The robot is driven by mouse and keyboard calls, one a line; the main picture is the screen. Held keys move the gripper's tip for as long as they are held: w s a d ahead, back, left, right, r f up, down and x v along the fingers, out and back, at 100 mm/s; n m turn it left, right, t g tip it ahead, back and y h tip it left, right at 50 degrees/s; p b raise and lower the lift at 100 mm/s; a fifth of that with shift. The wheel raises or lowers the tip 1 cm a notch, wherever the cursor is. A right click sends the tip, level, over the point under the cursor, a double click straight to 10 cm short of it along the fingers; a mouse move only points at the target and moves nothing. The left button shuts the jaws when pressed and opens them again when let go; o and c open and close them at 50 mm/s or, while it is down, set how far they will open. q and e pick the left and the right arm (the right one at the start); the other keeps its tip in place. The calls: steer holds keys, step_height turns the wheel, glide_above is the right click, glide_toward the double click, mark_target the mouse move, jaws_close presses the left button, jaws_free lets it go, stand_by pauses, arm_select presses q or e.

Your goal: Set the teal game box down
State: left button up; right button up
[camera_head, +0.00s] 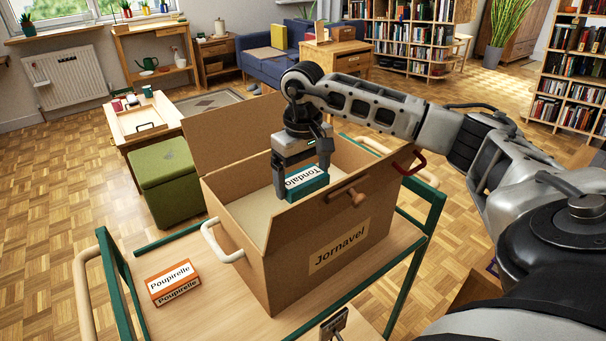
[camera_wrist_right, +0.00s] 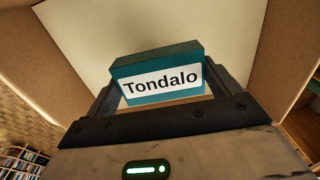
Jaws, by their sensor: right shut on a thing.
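The teal game box (camera_head: 309,181) has a white label reading "Tondalo". My right gripper (camera_head: 303,187) is shut on it and holds it within the opening of the large brown box (camera_head: 290,262) labelled "Jornavel". In the right wrist view the teal game box (camera_wrist_right: 158,78) sits between the two fingers of the right gripper (camera_wrist_right: 160,98), with the pale inside floor (camera_wrist_right: 150,28) of the brown box beyond it. The teal box looks raised above that floor. My left gripper is not in view.
The brown box stands on a wooden trolley top (camera_head: 215,300) with green rails (camera_head: 430,215). The brown box has a raised flap (camera_head: 232,130) and a white handle (camera_head: 221,243). A green stool (camera_head: 167,180) stands behind.

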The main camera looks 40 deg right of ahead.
steer(key=shift+f, duration=0.2)
steer(key=o, duration=0.8)
steer(key=shift+r, duration=0.15)
